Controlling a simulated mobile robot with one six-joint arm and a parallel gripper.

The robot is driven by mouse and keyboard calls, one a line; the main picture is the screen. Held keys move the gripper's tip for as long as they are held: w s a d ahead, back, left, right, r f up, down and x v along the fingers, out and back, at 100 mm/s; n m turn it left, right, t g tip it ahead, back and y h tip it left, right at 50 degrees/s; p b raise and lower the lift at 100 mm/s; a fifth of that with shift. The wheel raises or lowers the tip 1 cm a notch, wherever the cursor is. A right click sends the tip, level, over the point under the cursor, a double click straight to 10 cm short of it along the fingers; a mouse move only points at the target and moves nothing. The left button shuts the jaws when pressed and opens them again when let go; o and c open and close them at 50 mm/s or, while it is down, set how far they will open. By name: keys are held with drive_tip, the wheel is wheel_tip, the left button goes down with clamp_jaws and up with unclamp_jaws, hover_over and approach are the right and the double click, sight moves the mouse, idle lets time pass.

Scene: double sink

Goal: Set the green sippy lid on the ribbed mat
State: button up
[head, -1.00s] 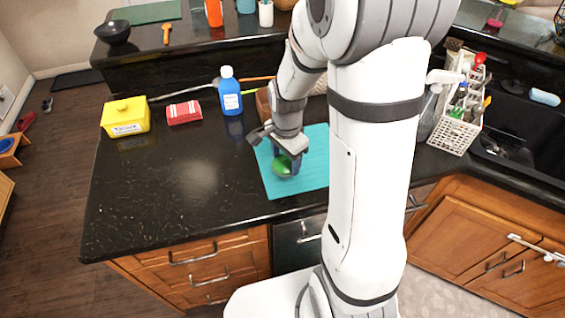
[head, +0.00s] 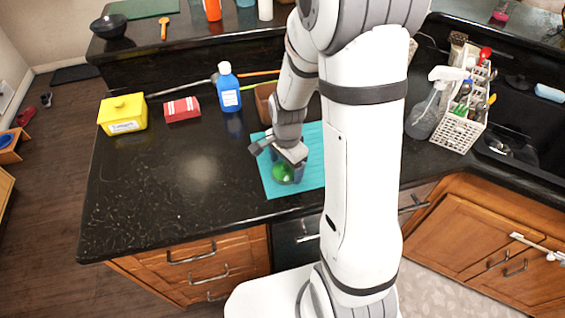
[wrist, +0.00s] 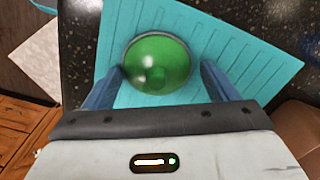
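The green sippy lid (head: 284,173) lies on the turquoise ribbed mat (head: 312,139), dome up, seemingly flat. In the wrist view the round green lid (wrist: 157,62) sits between the two blue fingers, with the ribbed mat (wrist: 240,60) around it. My gripper (wrist: 163,72) is open; a gap shows between the lid and the right finger, and the left fingertip is very close to the lid's edge. In the head view my gripper (head: 287,172) points down over the mat and partly hides the lid.
A blue bottle (head: 229,88), a red-and-white box (head: 182,109) and a yellow container (head: 123,114) stand left of the mat. A brown block (head: 263,101) is behind it. A white utensil basket (head: 458,127) and spray bottle (head: 426,112) stand right. The front-left counter is clear.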

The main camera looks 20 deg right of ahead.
sight(286, 165)
drive_tip(key=shift+o, duration=0.4)
drive_tip(key=shift+w+d+f, duration=0.15)
drive_tip(key=shift+w, duration=0.1)
drive_tip(key=shift+s+r, duration=0.25)
wheel_tip(286, 165, up, 13)
drive_tip(key=s+r+n+t, duration=0.1)
drive_tip(key=s+r+n, duration=0.3)
drive_tip(key=s+n, duration=0.2)
drive_tip(key=s+r+n+t, duration=0.2)
drive_tip(key=s+r+n, duration=0.1)
drive_tip(key=s+n, duration=0.4)
drive_tip(key=shift+s+r, duration=0.35)
drive_tip(key=shift+s, duration=0.3)
drive_tip(key=shift+s, duration=0.1)
